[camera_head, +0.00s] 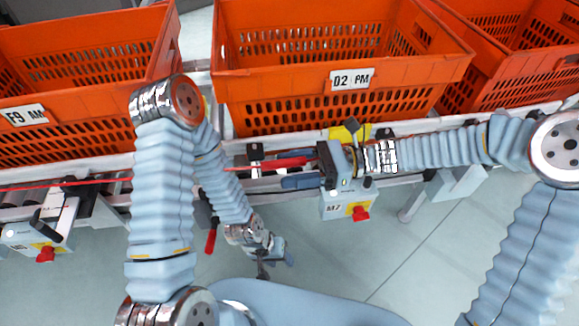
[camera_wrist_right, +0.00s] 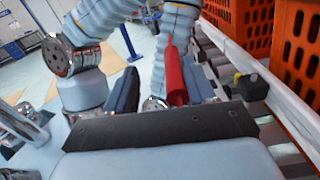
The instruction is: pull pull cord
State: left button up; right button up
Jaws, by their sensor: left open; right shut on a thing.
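The red pull cord (camera_head: 85,183) runs along the near edge of the conveyor at the left, passes behind my left arm and shows again as a thicker red piece (camera_head: 285,162) at the middle. My right gripper (camera_head: 291,170) is shut on this piece, below the middle tote. In the right wrist view the red piece (camera_wrist_right: 174,72) lies between the two dark blue fingers. My left gripper (camera_head: 268,262) is open and empty, low in the middle over the floor, apart from the cord. A red handle (camera_head: 211,236) hangs beside my left forearm; whether it joins the cord is hidden.
Orange totes (camera_head: 345,100) stand in a row on the conveyor behind the cord. A grey box marked M2 (camera_head: 345,204) with a red knob sits just below my right gripper. A similar box (camera_head: 35,235) is at the left. The floor in front is clear.

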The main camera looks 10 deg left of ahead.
jog(key=v, duration=1.3)
jog(key=s+d+f+n+t+h, duration=0.2)
jog(key=s+f+n+h, duration=0.2)
jog(key=f, duration=0.7)
jog(key=s+d+f+n+t+h, duration=0.2)
jog(key=s+f+n+t+h, duration=0.1)
jog(key=f, duration=0.9)
jog(key=s+d+f+n+t+h, duration=0.2)
jog(key=s+f+n+h, duration=0.3)
jog(key=f, duration=0.6)
jog(key=shift+d+f+n, duration=0.35)
jog(key=shift+d+n, duration=0.05)
jog(key=shift+d, duration=0.25)
jog(key=shift+w, duration=0.1)
